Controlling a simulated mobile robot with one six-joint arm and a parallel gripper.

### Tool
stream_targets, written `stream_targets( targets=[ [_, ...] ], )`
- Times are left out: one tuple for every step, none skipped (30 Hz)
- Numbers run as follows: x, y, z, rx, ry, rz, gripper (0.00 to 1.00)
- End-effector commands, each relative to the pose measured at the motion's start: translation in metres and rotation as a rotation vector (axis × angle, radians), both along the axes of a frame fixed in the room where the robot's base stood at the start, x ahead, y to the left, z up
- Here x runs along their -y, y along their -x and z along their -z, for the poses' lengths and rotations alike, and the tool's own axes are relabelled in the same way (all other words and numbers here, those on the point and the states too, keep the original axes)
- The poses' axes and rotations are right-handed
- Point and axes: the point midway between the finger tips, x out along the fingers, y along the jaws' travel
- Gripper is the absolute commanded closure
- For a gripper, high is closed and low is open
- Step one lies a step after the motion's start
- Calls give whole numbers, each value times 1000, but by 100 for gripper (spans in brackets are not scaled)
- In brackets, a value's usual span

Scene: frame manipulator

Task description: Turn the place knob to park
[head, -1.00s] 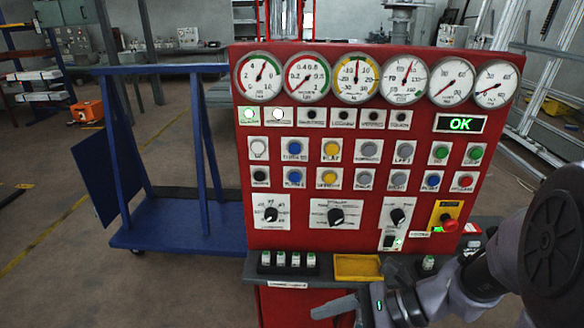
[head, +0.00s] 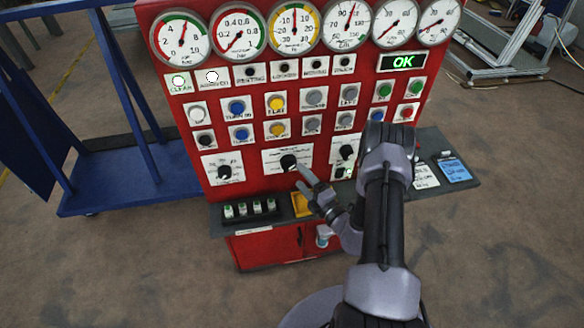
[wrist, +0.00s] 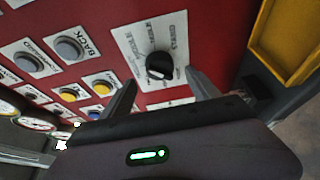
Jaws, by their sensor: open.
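Three black rotary knobs sit low on the red control panel (head: 258,130): a left knob (head: 225,172), a middle knob (head: 288,162) on a wider white plate, and a right knob (head: 347,152). Their labels are too blurred to tell which is the place knob. My gripper (head: 303,181) is at the middle knob's lower right. In the wrist view, my gripper (wrist: 161,80) is open, with a finger to either side of the middle knob (wrist: 159,66), and no visible grip on it. The knob's white pointer mark shows, but its setting cannot be read.
Round gauges (head: 295,30) and rows of push buttons fill the panel above. A green OK display (head: 403,61) is lit. A yellow tray (head: 301,204) lies on the ledge below, close to my gripper. A blue cart (head: 130,178) stands left.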

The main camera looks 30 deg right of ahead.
Motion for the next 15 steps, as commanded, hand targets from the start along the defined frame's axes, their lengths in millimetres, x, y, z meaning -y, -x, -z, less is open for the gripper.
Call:
stream_targets(
  targets=[
    [-2,-12,0,2,4,-5,30],
    [-4,-19,0,1,3,-5,30],
    [-4,-28,0,2,2,-4,30],
    [-5,-33,0,1,3,-4,30],
    [-5,-38,0,1,2,-3,30],
    [-6,-44,0,0,3,-3,30],
    [-6,-47,0,0,1,-3,30],
    [-6,-50,0,1,2,-2,30],
    [-6,-53,0,0,2,-2,30],
    [-6,-54,0,0,1,-2,30],
    [-6,-55,0,0,0,-2,30],
    [-6,-56,0,-1,0,-1,30],
    [-6,-56,0,-1,0,-1,30],
    [-6,-56,0,-1,0,-1,30],
    [-6,-56,0,-1,0,-1,30]
  ],
)
